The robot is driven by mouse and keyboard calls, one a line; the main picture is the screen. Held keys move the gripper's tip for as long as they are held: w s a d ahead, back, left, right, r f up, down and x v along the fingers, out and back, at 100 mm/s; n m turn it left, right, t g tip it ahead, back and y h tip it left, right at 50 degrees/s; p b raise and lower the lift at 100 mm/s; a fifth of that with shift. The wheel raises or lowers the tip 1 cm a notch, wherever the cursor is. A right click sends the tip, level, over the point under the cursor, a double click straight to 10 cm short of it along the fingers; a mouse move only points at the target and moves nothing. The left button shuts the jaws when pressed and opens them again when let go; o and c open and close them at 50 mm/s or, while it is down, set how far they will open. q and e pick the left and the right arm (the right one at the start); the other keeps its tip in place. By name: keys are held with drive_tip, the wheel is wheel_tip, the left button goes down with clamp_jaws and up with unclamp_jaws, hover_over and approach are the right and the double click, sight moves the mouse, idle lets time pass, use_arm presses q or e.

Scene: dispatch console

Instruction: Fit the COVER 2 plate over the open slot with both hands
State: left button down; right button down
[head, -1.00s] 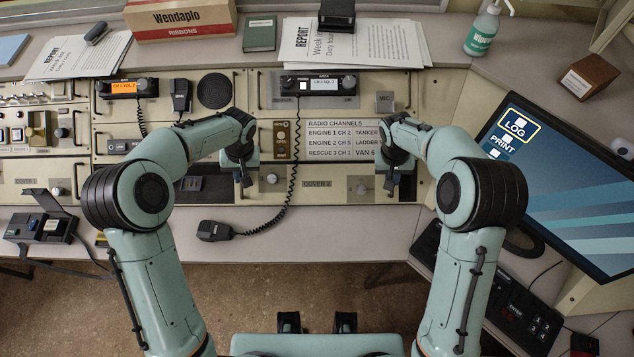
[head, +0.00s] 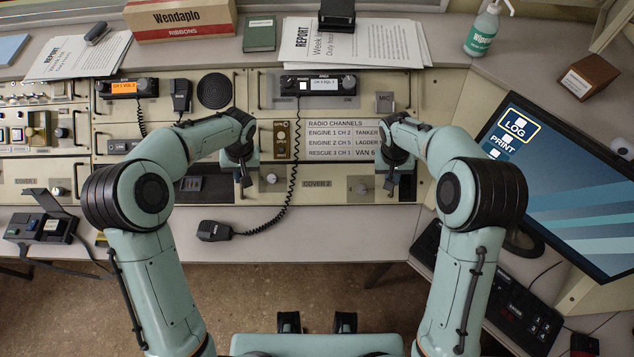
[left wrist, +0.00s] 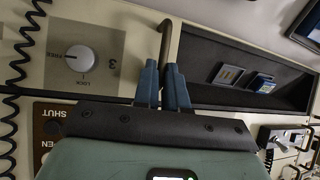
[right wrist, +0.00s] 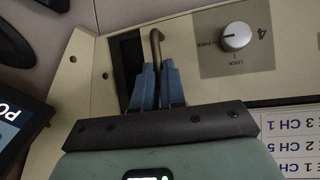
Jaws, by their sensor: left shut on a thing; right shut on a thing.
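The COVER 2 plate (head: 345,186) is a cream panel low on the console in the head view, with a knob near each end. My left gripper (head: 243,182) is shut on its left handle (left wrist: 165,38), beside knob 3 (left wrist: 82,59). My right gripper (head: 391,180) is shut on its right handle (right wrist: 155,44), beside knob 4 (right wrist: 236,36). A dark open slot (left wrist: 205,55) with small cards inside shows past the plate's left end. A narrow dark strip (right wrist: 127,62) shows past its right end. I cannot tell the gap between plate and console.
A coiled cord (head: 292,165) hangs across the plate to a handset (head: 214,231) on the desk. The COVER 1 panel (head: 45,184) is at the left. A monitor (head: 560,190) stands close on the right.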

use_arm(q)
drive_tip(key=shift+w+a+r, duration=0.1)
drive_tip(key=shift+r, duration=0.05)
use_arm(e)
drive_tip(key=shift+r, duration=0.1)
